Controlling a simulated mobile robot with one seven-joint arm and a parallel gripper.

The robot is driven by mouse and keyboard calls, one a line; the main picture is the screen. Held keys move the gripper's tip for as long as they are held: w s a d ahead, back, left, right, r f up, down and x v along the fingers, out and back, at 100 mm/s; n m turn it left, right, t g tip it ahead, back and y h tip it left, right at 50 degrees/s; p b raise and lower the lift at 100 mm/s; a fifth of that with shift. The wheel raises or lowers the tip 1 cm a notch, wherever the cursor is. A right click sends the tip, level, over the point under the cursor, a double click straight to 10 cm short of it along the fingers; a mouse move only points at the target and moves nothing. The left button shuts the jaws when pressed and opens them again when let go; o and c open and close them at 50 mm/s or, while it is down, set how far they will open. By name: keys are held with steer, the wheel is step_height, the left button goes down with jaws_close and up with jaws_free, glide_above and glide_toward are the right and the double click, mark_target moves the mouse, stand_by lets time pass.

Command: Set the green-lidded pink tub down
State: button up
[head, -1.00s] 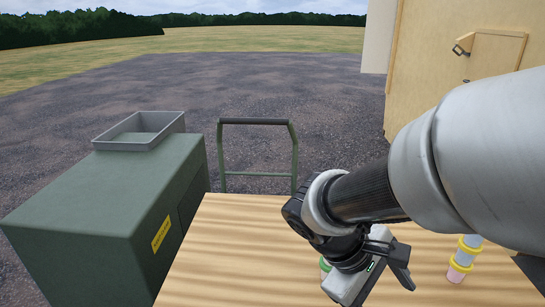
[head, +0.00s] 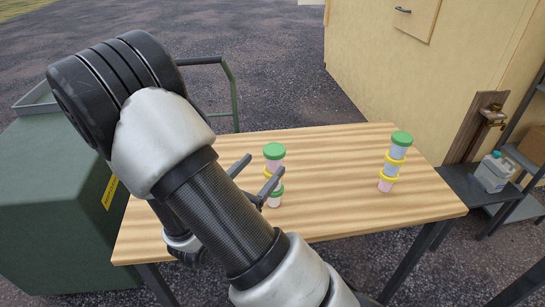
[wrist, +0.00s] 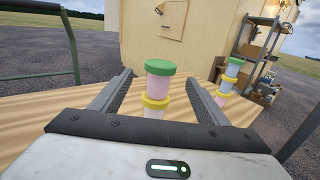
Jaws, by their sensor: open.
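The green-lidded pink tub (head: 274,157) tops a stack on the wooden table. It rests upright on a yellow-lidded tub (head: 268,172), with another green-lidded tub (head: 275,199) below. My gripper (head: 265,163) is open, its fingers apart near the upper part of this stack. In the wrist view the pink tub (wrist: 158,85) stands between the two spread fingers, with a visible gap on each side. The yellow-lidded tub (wrist: 154,110) shows under it. My fingers partly hide the lower stack in the head view.
A second stack, topped by a green-lidded blue tub (head: 399,152), stands at the table's right. Bare table (head: 335,175) lies between the stacks. A green machine (head: 55,215) stands left, a trolley handle (head: 232,90) behind, and shelving with a white jug (head: 494,172) right.

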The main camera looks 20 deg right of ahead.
steer(key=x, duration=1.2)
steer(key=shift+p, duration=0.35)
steer(key=shift+s, duration=0.1)
steer(key=c, duration=1.2)
steer(key=shift+r, duration=0.1)
